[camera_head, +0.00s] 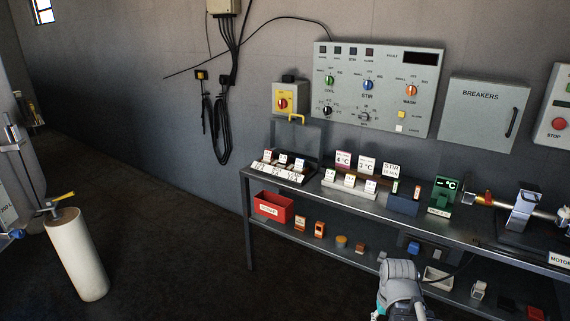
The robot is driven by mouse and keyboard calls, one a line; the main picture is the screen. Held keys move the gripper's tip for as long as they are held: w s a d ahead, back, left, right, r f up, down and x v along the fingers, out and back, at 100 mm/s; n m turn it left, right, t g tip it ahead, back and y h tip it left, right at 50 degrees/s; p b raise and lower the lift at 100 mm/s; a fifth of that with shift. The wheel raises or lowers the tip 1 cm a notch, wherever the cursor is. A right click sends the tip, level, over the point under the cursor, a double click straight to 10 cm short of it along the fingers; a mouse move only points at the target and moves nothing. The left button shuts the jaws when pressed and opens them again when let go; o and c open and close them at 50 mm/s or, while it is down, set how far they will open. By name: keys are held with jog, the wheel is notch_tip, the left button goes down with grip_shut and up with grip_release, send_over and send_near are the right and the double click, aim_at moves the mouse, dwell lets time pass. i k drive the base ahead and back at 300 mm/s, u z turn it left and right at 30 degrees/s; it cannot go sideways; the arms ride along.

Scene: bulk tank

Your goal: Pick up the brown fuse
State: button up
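I cannot tell for certain which piece is the brown fuse. A small brown block (360,248) lies on the lower shelf of the bench. On the bench top, a blue holder (403,205) carries small upright pieces, one greenish (395,187) and one reddish (417,191). A grey part of my arm shows at the bottom, right of the brown block in the picture. My gripper's fingers do not show.
The metal bench (310,190) runs along the wall below a control panel (378,88) and a breakers box (483,110). A red bin (273,207) and a white tray (437,279) are on the lower shelf. A white cylinder (76,255) stands left; the floor between is clear.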

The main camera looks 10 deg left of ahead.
aim_at(283, 159)
jog(key=z, duration=0.1)
jog(key=i, duration=1)
jog(key=u, duration=0.05)
